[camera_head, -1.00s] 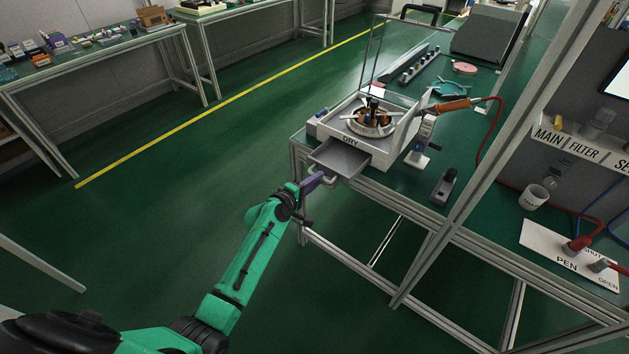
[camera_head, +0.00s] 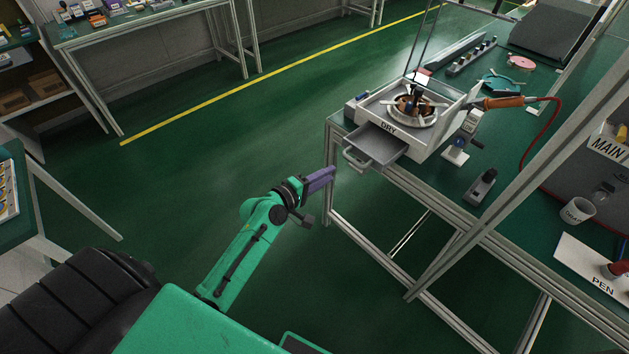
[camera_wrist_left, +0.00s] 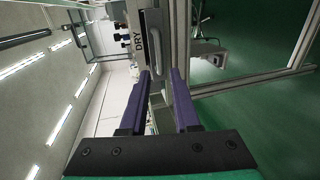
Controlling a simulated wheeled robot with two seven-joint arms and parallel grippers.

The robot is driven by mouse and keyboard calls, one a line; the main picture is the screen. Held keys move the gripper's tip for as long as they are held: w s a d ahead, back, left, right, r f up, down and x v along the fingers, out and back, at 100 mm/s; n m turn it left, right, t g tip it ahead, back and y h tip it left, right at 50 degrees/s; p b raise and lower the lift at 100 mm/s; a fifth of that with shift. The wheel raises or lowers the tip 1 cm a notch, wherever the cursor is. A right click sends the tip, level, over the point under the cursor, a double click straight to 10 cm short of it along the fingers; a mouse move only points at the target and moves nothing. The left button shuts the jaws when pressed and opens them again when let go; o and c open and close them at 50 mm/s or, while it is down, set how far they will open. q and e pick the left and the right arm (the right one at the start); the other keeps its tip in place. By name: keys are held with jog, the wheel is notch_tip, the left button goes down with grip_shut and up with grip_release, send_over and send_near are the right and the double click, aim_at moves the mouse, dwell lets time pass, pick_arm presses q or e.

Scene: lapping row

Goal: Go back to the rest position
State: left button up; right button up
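The box marked DRY (camera_head: 412,138) stands on the bench. Its grey drawer (camera_head: 384,147) is pulled out, and the drawer handle (camera_head: 355,161) is up and right of my fingertips, apart from them. The box also shows ahead in the left wrist view (camera_wrist_left: 152,40). My right gripper is in neither view.
Bench posts (camera_head: 331,195) and a slanting frame bar (camera_head: 520,150) are close on the right. An orange-handled tool (camera_head: 502,102) with a red cord lies by the box. Green floor (camera_head: 180,190) is open to the left, with another table (camera_head: 32,190) at the left edge.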

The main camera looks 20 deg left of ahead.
pick_arm(q)
jog(key=v, duration=0.4)
jog(key=shift+s+a, duration=0.1)
jog(key=shift+s, duration=0.25)
jog(key=s+a+f+m+g+y, duration=0.1)
jog(key=s+f+m+g, duration=0.15)
jog(key=f, duration=0.65)
jog(key=s+a+f+m+g+y, duration=0.15)
jog(key=s+f, duration=0.25)
jog(key=f, duration=0.4)
jog(key=s+a+f+m+g+y, duration=0.1)
jog(key=s+a+f+g, duration=0.15)
jog(key=f, duration=0.65)
jog(key=s+f+m+g+y, duration=0.1)
jog(key=s+f+m+g, duration=0.2)
jog(key=s, duration=1)
jog(key=s+f+m+g+y, duration=0.1)
jog(key=s+f+m+g, duration=0.3)
jog(key=s+f+m, duration=0.4)
jog(key=s+f, duration=0.5)
jog(key=s, duration=0.1)
jog(key=shift+s+f, duration=0.35)
jog(key=shift+f, duration=0.05)
